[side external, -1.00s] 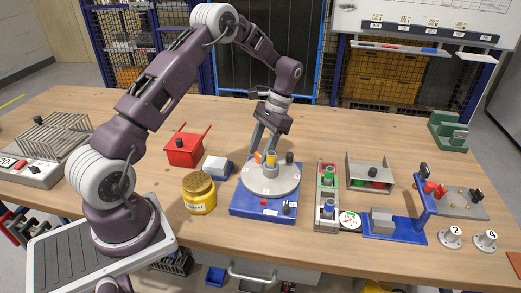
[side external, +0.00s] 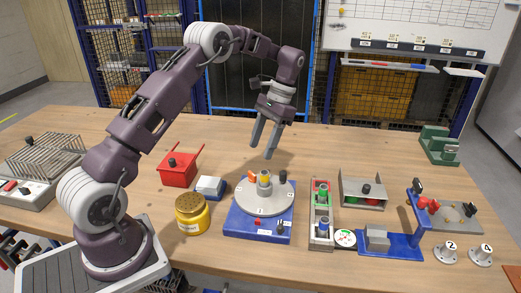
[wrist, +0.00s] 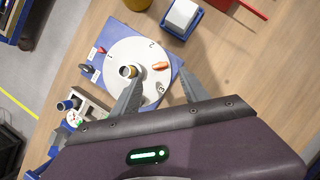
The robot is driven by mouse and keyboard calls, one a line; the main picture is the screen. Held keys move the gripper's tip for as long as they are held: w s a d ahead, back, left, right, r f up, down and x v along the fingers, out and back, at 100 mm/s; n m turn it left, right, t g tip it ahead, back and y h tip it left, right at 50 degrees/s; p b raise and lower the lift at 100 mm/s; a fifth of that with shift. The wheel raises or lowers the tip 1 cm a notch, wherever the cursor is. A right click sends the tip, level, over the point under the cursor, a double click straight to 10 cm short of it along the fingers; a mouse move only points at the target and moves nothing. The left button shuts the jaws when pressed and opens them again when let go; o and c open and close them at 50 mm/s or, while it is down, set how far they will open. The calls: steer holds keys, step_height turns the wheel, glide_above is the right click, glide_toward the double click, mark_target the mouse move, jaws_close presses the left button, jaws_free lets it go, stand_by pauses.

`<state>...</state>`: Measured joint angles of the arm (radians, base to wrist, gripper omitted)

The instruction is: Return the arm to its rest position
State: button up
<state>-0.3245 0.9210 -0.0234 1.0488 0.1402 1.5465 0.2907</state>
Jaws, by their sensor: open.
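My gripper (side external: 262,140) is open and empty, held in the air above and behind the rotary jig. The jig is a blue base (side external: 234,226) with a round grey turntable (side external: 252,204) on it. A yellowish cylindrical part (side external: 264,180) stands on the turntable, with an orange piece (side external: 252,176) to its left and a black knob (side external: 283,176) to its right. In the wrist view, the turntable (wrist: 112,62) lies beyond my spread fingers (wrist: 158,92), and nothing is between them.
A red box (side external: 178,172), a white-topped blue block (side external: 209,187) and a yellow pot (side external: 192,214) stand left of the jig. A grey rack (side external: 321,228), a metal bin (side external: 362,187) and a blue fixture (side external: 400,243) stand right. The table behind the jig is mostly clear.

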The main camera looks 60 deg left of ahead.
steer(key=s+d+r+t, duration=0.2)
steer(key=s+d+r, duration=0.3)
steer(key=r, duration=0.3)
steer(key=s+d+r+t, duration=0.3)
steer(key=s+d+r, duration=0.2)
steer(key=r, duration=0.3)
steer(key=s+d+t, duration=0.2)
steer(key=s+d, duration=0.1)
steer(key=s, duration=0.5)
steer(key=s+d+f+t, duration=0.1)
steer(key=s+d+t, duration=0.2)
steer(key=s, duration=0.6)
steer(key=shift+d, duration=0.2)
steer(key=shift+w, duration=0.1)
